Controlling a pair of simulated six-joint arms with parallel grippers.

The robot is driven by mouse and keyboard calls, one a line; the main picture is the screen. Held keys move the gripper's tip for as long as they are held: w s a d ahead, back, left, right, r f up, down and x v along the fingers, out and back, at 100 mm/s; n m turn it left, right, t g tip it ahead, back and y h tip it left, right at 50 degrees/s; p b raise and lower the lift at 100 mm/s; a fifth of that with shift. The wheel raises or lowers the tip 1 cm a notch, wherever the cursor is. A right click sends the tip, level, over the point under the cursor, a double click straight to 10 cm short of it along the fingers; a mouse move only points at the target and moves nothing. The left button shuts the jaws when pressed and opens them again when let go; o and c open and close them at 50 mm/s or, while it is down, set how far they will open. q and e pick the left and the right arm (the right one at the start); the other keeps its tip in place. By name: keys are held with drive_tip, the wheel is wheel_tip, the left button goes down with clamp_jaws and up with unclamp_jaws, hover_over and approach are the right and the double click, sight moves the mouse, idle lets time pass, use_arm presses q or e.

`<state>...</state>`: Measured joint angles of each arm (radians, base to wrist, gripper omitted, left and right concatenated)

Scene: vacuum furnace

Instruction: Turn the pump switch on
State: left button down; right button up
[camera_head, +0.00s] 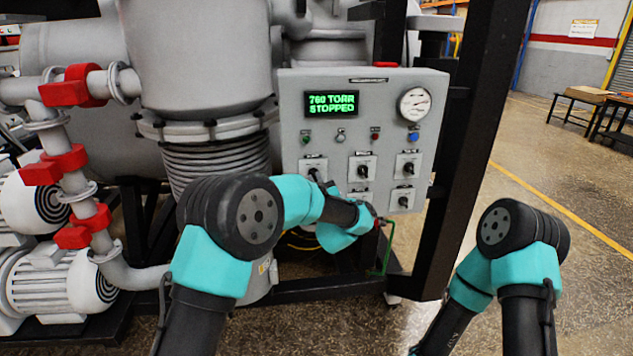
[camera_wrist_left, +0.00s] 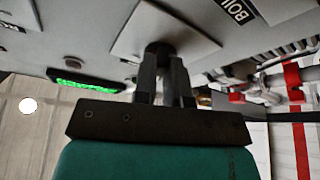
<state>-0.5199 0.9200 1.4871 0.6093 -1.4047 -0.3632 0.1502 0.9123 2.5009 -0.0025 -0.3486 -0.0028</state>
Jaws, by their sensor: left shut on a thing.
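A grey control panel (camera_head: 440,120) carries several black rotary switches on pale square plates. Its green display (camera_head: 332,104) reads "760 TORR STOPPED". My left gripper (camera_head: 317,178) is at the upper-left switch (camera_head: 312,171), mostly hidden behind my own forearm. In the left wrist view, the left gripper's fingers (camera_wrist_left: 165,75) are shut on the black switch knob (camera_wrist_left: 158,48) in front of its plate (camera_wrist_left: 190,30). The switch labels are too small to read in the head view, so I cannot tell which is the pump switch. My right gripper is not in view.
Other switches (camera_head: 363,168) (camera_head: 407,167) sit to the right, below a row of small buttons and a round gauge (camera_head: 414,104). A black frame post (camera_head: 455,150) stands right of the panel. Pipes with red clamps (camera_head: 62,165) are at left. Open floor lies to the right.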

use_arm(q)
drive_tip(key=m+h, duration=0.2)
drive_tip(key=m, duration=0.3)
drive_tip(key=m+h, duration=0.3)
drive_tip(key=m, duration=0.2)
drive_tip(key=a+r+m+t+h, duration=0.1)
drive_tip(key=m+h, duration=0.2)
drive_tip(key=m, duration=0.2)
drive_tip(key=shift+m, duration=0.3)
drive_tip(key=c, duration=1.2)
unclamp_jaws()
drive_tip(key=shift+w+f, duration=0.1)
drive_tip(key=shift+f, duration=0.25)
drive_tip(key=shift+d, duration=0.1)
